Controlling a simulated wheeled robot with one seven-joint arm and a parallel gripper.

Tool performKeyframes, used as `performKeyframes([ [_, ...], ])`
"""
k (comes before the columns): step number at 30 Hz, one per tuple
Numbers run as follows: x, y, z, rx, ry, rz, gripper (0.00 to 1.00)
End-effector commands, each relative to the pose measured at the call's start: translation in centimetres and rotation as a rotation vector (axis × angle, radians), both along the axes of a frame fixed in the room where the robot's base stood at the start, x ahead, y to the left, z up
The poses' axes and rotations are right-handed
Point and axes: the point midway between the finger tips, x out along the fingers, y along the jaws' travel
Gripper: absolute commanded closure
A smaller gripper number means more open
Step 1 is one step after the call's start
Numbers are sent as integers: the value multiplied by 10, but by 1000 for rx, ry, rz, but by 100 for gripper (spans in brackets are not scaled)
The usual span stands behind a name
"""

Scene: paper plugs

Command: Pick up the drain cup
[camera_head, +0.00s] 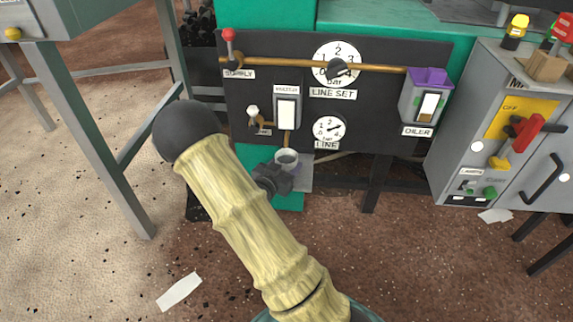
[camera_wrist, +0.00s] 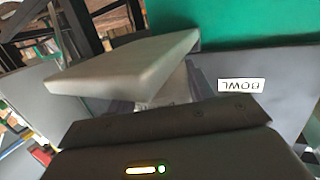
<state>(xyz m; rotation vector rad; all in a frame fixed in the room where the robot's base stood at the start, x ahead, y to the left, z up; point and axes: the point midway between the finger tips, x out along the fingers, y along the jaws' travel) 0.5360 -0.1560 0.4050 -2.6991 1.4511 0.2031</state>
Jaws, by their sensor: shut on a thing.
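The drain cup (camera_head: 287,158) is a small pale grey round cup below the filter unit on the dark panel. Its open top faces up, right under the thin pipe from the filter. My gripper (camera_head: 276,177) is shut on the cup from the front left, and its dark fingers hide part of the cup. In the wrist view my gripper's dark body fills the bottom. A pale surface shows between the fingers there, too unclear to name. I cannot tell whether the cup touches a support below.
The panel carries a brass pipe (camera_head: 290,63), a white-windowed filter (camera_head: 287,109), two gauges and a purple-topped oiler (camera_head: 427,95). A grey control cabinet (camera_head: 510,130) stands at right, a metal table frame at left. The wrist view shows an upside-down BOWL label (camera_wrist: 241,86).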

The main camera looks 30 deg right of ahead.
Motion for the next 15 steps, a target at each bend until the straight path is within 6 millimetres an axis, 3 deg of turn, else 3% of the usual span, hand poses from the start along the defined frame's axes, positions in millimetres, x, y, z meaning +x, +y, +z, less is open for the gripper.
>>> performKeyframes([
  [5,-2,2,15,0,-1,0,70],
  [15,-2,2,69,1,-2,1,70],
])
